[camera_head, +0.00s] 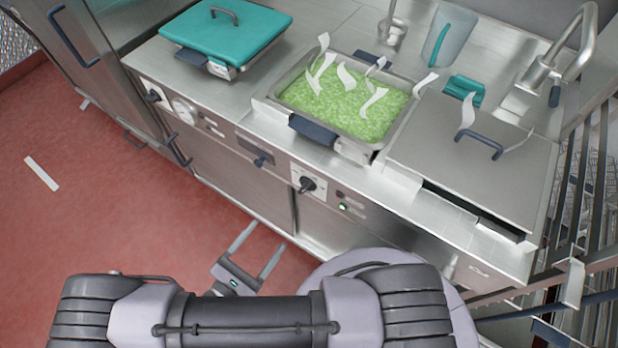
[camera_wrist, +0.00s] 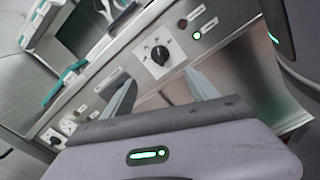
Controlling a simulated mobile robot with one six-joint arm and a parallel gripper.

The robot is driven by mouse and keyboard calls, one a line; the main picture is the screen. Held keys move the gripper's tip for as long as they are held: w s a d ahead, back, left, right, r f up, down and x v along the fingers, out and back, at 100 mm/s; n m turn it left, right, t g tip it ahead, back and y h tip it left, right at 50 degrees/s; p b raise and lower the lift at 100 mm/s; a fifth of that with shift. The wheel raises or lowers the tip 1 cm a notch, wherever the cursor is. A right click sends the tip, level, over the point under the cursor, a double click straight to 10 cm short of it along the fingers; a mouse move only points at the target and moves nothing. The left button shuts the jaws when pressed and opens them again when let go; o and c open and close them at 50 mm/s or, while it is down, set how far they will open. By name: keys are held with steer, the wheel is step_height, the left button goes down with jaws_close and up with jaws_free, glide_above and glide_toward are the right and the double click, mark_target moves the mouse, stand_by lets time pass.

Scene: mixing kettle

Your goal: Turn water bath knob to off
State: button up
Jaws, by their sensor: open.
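The water bath (camera_head: 345,103) holds green contents with pale steam wisps above it, in the middle of the counter. A black knob on a white plate (camera_head: 307,184) sits on the front panel below it. The knob also shows in the wrist view (camera_wrist: 160,54), beyond and between my fingers. I cannot tell for sure which setting it points to. My gripper (camera_head: 268,235) is open and empty, in front of the panel and below and left of the knob in the head view. In the wrist view both fingers of my gripper (camera_wrist: 160,77) are spread, apart from the knob.
A green indicator light (camera_wrist: 197,36) glows beside the knob. Another knob (camera_head: 153,95) and a dial (camera_head: 184,110) are further left. A teal-lidded container (camera_head: 225,35) stands on the counter. A metal rail (camera_head: 590,215) is at the right.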

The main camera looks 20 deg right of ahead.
mark_target(301, 192)
steer(key=p+x, duration=0.1)
steer(key=x, duration=1.3)
steer(key=shift+d+p, duration=0.1)
steer(key=shift+p, duration=0.3)
steer(key=shift+w+d, duration=0.1)
steer(key=shift+d, duration=0.05)
steer(key=shift+c, duration=0.2)
jaws_close()
